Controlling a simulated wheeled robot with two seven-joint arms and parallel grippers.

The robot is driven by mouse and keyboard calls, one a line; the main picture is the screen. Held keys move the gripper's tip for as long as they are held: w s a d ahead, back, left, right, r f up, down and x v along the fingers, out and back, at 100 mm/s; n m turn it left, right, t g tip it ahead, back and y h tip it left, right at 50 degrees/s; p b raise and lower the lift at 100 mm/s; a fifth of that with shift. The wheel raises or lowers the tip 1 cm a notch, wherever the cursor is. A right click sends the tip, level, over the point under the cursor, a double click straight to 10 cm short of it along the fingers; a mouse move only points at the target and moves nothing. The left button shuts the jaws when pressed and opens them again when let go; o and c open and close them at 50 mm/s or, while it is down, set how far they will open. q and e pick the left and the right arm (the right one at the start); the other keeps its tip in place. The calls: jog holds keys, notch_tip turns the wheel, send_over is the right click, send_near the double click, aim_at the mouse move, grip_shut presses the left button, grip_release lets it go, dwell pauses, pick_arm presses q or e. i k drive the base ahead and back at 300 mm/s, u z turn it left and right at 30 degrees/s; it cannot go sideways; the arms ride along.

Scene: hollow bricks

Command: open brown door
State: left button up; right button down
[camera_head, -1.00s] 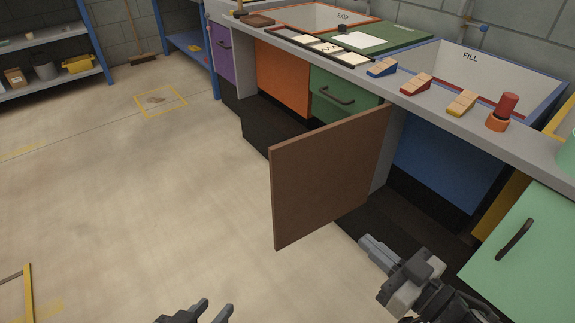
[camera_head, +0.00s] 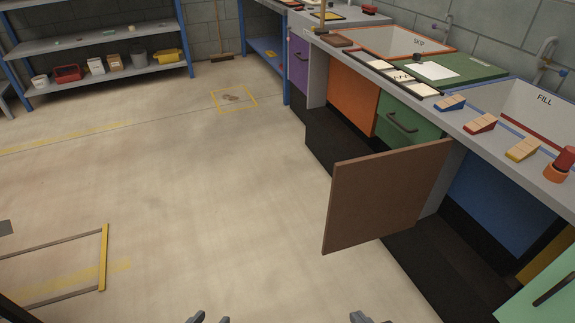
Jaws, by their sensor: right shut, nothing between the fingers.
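The brown door (camera_head: 382,196) stands swung out from the counter front, between the green drawer and the blue panel. Its broad face is toward me, and no handle shows on it. Only the tips of my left gripper (camera_head: 210,319) show at the bottom edge; its fingers are apart, with nothing seen between them. The tip of my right gripper (camera_head: 361,318) shows at the bottom edge, below the door and clear of it; it is shut and empty. The rest of both arms is out of view.
The counter (camera_head: 462,118) runs along the right with an orange panel (camera_head: 352,100), a green drawer (camera_head: 408,119), a blue panel (camera_head: 505,203) and a light green door (camera_head: 545,290). Shelving (camera_head: 95,45) stands at the back left. The floor left of the door is clear.

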aim_at(375, 196)
jog(key=u, duration=0.8)
jog(key=i, duration=3.25)
jog(key=z, duration=3.75)
